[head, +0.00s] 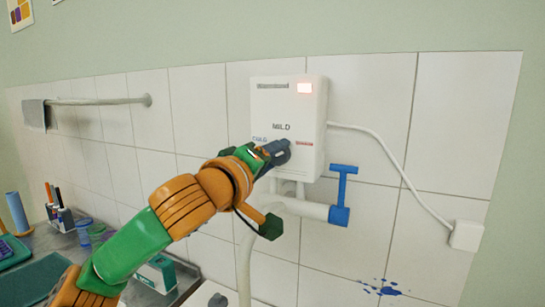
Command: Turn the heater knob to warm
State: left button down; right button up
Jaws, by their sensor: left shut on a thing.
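The white heater (308,118) hangs on the tiled wall. It has the word MILD on its front, a blue label at left and a red label at right. The dark grey heater knob (281,150) is low on the front, between the blue and red labels. My left gripper (270,154) is at the knob and shut on it, partly covering it. I cannot tell which way the knob points. My right gripper is not in view.
A pipe with a blue tap handle (343,185) runs below the heater. A white cable leads to a wall box (466,236). A counter (72,240) at lower left holds a pen holder and jars.

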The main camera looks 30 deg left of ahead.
pick_arm(q)
jog(key=shift+f, duration=0.15)
jog(key=shift+c, duration=1.4)
grip_release()
jog(key=shift+d, duration=0.1)
jog(key=shift+s, duration=0.2)
jog(key=s+b, duration=0.2)
jog(key=s, duration=0.4)
jog(key=shift+s+d+b, duration=0.15)
jog(key=shift+d+b, duration=0.05)
jog(key=shift+b, duration=0.2)
jog(key=shift+s, duration=0.3)
jog(key=shift+w, duration=0.15)
